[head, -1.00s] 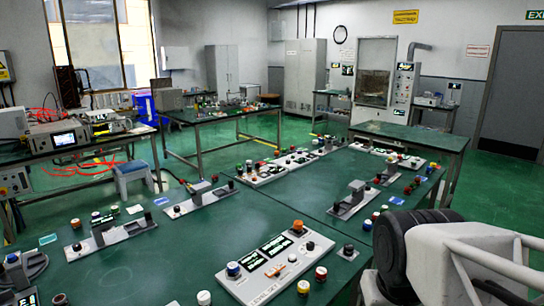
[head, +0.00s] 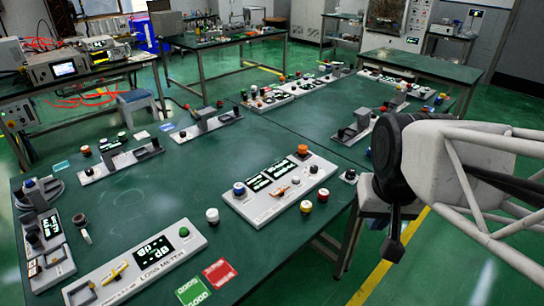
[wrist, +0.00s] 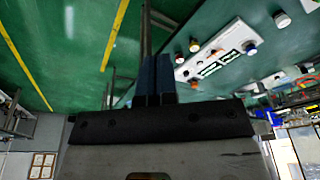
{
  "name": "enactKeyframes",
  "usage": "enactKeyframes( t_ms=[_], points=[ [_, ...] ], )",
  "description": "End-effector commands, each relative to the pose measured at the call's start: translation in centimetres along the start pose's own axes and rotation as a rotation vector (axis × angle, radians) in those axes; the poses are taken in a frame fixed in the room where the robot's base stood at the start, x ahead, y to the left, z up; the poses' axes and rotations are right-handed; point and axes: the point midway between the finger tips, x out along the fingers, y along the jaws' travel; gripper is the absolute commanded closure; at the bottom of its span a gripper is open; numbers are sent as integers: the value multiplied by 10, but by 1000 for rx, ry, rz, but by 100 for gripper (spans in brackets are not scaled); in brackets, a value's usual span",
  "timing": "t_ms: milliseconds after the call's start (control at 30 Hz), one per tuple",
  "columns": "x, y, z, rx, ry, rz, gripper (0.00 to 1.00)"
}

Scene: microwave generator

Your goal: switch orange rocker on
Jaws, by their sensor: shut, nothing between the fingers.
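The orange rocker (head: 279,192) is a small orange piece on a pale grey control panel (head: 262,212), in front of two lit displays. A blue-topped knob stands at the panel's left end and an orange-topped knob at its far right. My gripper (head: 392,254) hangs to the right of the panel, beyond the table's edge and apart from it. In the wrist view my gripper (wrist: 154,58) shows two dark fingers together, with nothing between them. That view shows a panel with lit displays (wrist: 218,62) to the right of the fingers; the rocker is too small to make out there.
A loss meter panel (head: 140,268) lies at the front left, with a green card (head: 193,292) and a red card (head: 219,272) near it. Loose buttons (head: 306,207) stand around the control panel. Bare green tabletop (head: 150,205) lies left of it.

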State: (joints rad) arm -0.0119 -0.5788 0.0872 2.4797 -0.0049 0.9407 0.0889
Motion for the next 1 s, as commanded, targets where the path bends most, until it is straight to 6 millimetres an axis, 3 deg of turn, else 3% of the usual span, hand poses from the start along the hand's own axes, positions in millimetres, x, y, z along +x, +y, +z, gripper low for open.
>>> enactKeyframes(
  t_ms=[533, 1000],
  points=[
    [16, -37, -95, 169, -65, -13, 100],
    [48, -78, -172, 319, -123, -8, 100]
  ],
)
